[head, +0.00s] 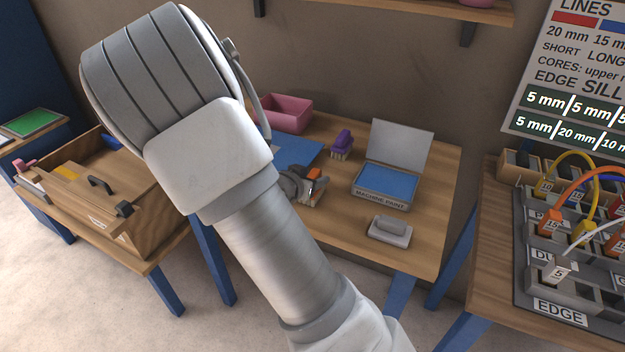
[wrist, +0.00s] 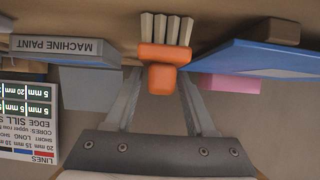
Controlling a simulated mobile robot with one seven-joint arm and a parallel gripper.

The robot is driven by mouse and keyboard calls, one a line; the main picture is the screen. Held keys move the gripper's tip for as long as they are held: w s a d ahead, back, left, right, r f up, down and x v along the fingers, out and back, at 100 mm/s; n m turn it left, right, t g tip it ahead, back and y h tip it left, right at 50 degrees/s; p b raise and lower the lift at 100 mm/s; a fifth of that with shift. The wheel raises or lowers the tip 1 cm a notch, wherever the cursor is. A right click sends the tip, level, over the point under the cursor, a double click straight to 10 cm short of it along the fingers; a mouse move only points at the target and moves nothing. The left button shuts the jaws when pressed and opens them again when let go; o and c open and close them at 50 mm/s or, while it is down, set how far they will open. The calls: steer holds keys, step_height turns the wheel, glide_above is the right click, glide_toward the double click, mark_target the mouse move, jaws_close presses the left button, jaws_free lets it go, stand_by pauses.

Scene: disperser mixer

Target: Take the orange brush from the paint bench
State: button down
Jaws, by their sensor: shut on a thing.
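The orange brush (wrist: 165,54) is in the wrist view with its pale bristles pointing away from me toward the bench top. My gripper (wrist: 162,78) is shut on its orange handle, one finger on each side. In the head view, my gripper (head: 302,187) is low over the paint bench (head: 345,222), and a bit of the orange brush (head: 314,173) shows beside it. My arm hides part of the bench. I cannot tell whether the bristles touch the bench.
A purple brush (head: 341,145) stands behind the gripper. A blue sheet (head: 300,150) and a pink bin (head: 288,113) lie farther back. A wall shelf (head: 400,10) is above.

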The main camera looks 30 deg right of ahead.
mark_target(312, 175)
steer(key=shift+r+p, duration=2.25)
steer(key=shift+p, duration=0.1)
steer(key=s+d+r+b, duration=0.1)
steer(key=s+r+b, duration=0.5)
steer(key=s, duration=0.5)
steer(key=shift+s+d+r+b, duration=0.15)
steer(key=shift+s+d+b, duration=0.05)
steer(key=shift+b, duration=0.7)
